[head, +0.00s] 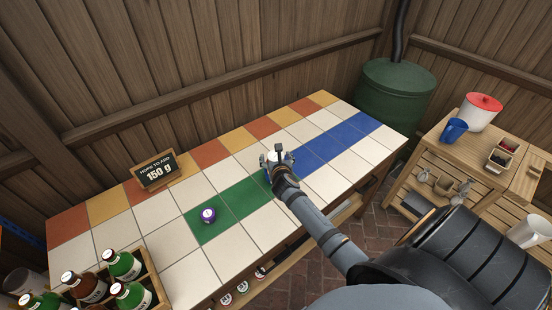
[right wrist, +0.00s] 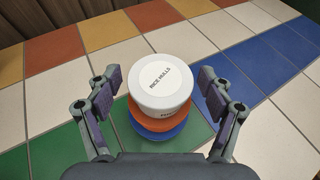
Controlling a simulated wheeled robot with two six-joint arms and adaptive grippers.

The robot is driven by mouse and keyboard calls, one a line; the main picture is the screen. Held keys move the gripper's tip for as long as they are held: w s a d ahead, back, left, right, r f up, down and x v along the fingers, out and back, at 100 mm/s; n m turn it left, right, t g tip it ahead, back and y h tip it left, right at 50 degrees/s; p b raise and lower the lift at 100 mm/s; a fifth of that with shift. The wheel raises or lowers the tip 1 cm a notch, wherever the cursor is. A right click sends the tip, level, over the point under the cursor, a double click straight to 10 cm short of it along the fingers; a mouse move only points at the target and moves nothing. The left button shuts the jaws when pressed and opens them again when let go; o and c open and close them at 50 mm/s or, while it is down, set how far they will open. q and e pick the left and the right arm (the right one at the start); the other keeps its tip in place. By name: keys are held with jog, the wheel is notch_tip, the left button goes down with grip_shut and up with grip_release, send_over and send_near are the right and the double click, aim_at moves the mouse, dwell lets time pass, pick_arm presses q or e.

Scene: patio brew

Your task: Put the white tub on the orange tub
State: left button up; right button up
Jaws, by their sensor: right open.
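The white tub (right wrist: 160,82) has "RICE HULLS" on its lid. In the right wrist view it sits upright on top of the orange tub (right wrist: 147,121), which in turn stands on a blue tub (right wrist: 160,135). The stack stands on the tiled table by the border of the green and blue tiles. My right gripper (right wrist: 160,92) is open, with one finger on each side of the white tub and visible gaps between. In the head view my right gripper (head: 278,155) hides most of the stack. My left gripper is not in view.
A purple tub (head: 208,215) stands on the green tiles. A sign reading "150 g" (head: 154,171) stands at the table's back edge. A wooden crate of bottles (head: 152,284) is at the front left. The white and blue tiles right of the stack are clear.

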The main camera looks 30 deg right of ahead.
jog(key=v, duration=1.2)
